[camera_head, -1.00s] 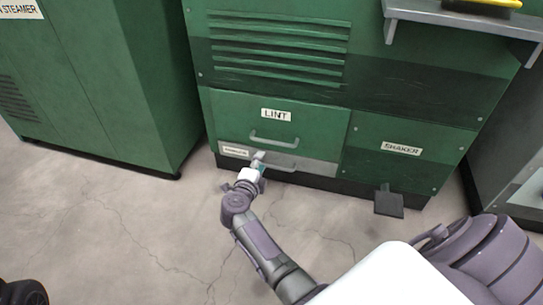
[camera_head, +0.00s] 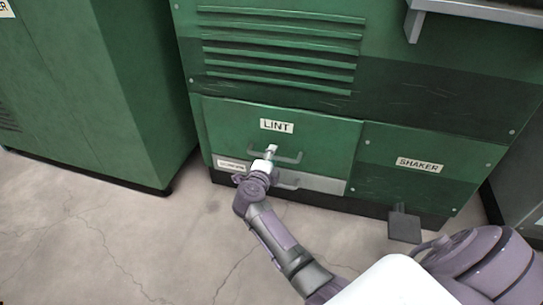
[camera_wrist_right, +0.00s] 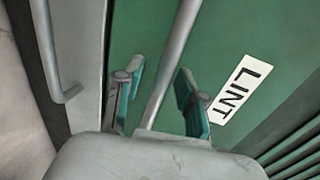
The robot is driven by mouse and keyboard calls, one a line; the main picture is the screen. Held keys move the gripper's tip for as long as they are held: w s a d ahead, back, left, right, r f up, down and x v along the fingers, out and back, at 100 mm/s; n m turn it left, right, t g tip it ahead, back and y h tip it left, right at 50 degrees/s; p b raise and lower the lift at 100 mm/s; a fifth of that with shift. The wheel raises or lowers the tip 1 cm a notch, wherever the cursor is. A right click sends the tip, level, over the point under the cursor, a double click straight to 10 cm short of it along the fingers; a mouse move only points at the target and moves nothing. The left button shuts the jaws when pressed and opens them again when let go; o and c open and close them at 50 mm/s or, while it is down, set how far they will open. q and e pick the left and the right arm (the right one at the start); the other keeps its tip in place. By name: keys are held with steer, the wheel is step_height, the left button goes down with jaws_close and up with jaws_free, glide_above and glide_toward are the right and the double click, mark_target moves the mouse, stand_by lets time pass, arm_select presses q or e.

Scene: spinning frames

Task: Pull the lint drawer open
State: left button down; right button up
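The lint drawer (camera_head: 330,140) is a green front panel with a white LINT label (camera_head: 277,126) and a grey bar handle (camera_head: 292,160). It looks closed. My right gripper (camera_head: 271,152) is at this handle in the head view. In the right wrist view, my right gripper (camera_wrist_right: 158,98) is open, with one teal-padded finger on each side of the drawer's bar handle (camera_wrist_right: 173,60). Gaps show between the bar and both fingers. The LINT label (camera_wrist_right: 240,90) is right of the fingers there. My left gripper is not in view.
A grey lower drawer (camera_head: 325,184) with its own handle (camera_head: 290,184) lies just below; that handle also shows in the wrist view (camera_wrist_right: 50,60). A SHAKER panel (camera_head: 420,165) and dark pedal (camera_head: 404,227) are at right. A green cabinet (camera_head: 100,90) stands left. The floor is clear.

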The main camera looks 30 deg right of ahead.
jaws_close()
stand_by(0.3)
